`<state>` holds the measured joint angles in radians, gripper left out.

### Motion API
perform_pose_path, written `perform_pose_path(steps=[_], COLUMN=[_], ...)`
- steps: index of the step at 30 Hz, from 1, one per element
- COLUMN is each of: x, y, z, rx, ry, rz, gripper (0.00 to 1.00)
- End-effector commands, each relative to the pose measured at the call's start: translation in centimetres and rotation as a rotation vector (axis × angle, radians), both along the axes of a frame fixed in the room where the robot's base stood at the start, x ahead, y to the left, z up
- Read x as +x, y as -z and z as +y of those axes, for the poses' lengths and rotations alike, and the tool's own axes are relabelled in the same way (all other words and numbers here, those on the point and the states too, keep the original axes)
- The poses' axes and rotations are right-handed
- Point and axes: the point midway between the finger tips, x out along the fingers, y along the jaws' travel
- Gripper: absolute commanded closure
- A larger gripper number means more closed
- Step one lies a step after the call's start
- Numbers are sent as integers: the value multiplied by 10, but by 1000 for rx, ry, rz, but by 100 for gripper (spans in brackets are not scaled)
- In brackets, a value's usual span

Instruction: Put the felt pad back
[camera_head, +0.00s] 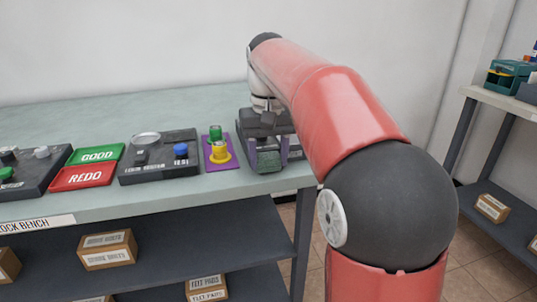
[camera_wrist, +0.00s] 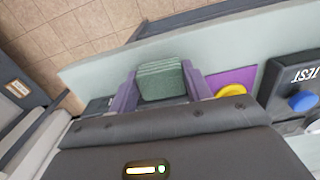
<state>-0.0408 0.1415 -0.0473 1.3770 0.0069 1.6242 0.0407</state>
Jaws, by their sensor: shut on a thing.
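A green-grey felt pad (camera_wrist: 162,82), looking like a thick block with layered edges, sits between the two purple fingers of my gripper (camera_wrist: 160,72) in the wrist view. My gripper is shut on it. In the head view the pad (camera_head: 268,161) shows between the fingers of my gripper (camera_head: 269,155), near the front right edge of the bench (camera_head: 60,107). A dark tray or base (camera_head: 292,151) lies beside and partly behind my gripper. I cannot tell whether the pad touches the bench or this dark thing.
Left of my gripper lies a purple mat (camera_head: 210,164) with a yellow piece (camera_head: 220,153) and a green piece (camera_head: 215,132). Further left are a dark test station (camera_head: 160,170), a green GOOD tray (camera_head: 97,154) and a red REDO tray (camera_head: 83,177). The back of the bench is clear.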

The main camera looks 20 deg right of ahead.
Motion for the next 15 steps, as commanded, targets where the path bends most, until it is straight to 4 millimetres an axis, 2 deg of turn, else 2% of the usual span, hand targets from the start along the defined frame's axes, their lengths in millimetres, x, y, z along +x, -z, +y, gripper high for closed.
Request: perform_pose_path(steps=[3,4,8,15], x=[2,2,2,1], y=[2,2,2,1], z=[0,0,0,0], rx=[0,0,0,0], ry=[2,2,2,1], rz=[-3,-3,-2,-2], gripper=[69,49,32,30])
